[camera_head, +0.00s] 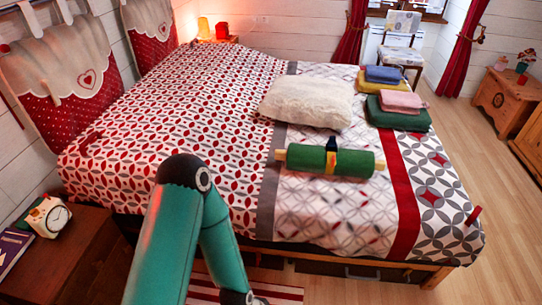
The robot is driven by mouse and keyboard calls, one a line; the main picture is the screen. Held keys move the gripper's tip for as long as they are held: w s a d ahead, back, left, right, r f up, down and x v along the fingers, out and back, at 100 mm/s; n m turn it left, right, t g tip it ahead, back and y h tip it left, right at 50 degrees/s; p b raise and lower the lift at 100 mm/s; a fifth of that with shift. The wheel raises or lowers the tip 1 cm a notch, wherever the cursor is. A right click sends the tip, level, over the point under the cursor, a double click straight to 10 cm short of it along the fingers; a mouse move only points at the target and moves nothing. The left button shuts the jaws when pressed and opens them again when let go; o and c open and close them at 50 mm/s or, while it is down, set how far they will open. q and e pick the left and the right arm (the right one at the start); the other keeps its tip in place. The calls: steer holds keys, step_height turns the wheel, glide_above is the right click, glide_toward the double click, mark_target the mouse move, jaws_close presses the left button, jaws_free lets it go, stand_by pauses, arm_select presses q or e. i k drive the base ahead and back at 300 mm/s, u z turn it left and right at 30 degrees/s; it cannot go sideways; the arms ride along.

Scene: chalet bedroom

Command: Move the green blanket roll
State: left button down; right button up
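The green blanket roll (352,164) lies on the bed, right of the middle in the head view. Light wooden ends stick out at both sides, and a dark blue and yellow band wraps its middle. It lies roughly crosswise in the picture, on the grey-and-white part of the patterned bedspread (205,95). Neither gripper is in view. A teal arm of mine rises from the bottom, bends at an elbow left of the roll, and runs down out of the picture, apart from the roll.
A cream fluffy pillow (308,101) lies just behind the roll. Folded blankets (398,113) in several colours are stacked at the back right. A nightstand (60,255) with a clock (48,216) stands at the left. The bedspread right of the roll is clear.

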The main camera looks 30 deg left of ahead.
mark_target(361, 164)
steer(key=i, duration=1.5)
